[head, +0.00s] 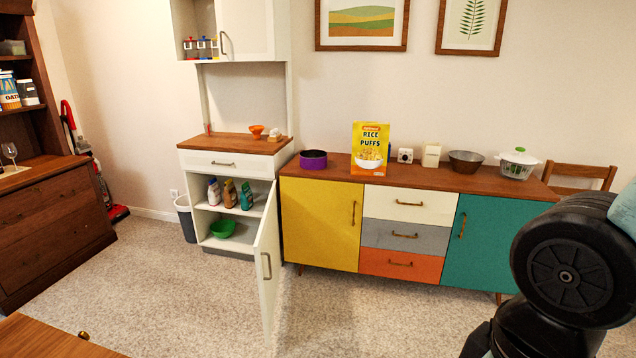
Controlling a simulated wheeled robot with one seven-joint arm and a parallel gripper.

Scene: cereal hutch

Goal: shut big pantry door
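The white pantry hutch (222,163) stands against the back wall, left of the colourful sideboard. Its big lower door (267,260) stands wide open, swung out toward me on its right-hand side, with a metal handle (267,266) near its free edge. Inside the open cabinet are bottles (230,194) on the upper shelf and a green bowl (223,228) at the bottom. A part of my arm shows at the lower right, well away from the door. My gripper is not in view.
The sideboard (320,225) stands close to the right of the open door, with a cereal box (370,148) on top. A grey bin (185,218) is left of the hutch. A wooden table corner (45,340) is at lower left. Carpet (180,300) in front is clear.

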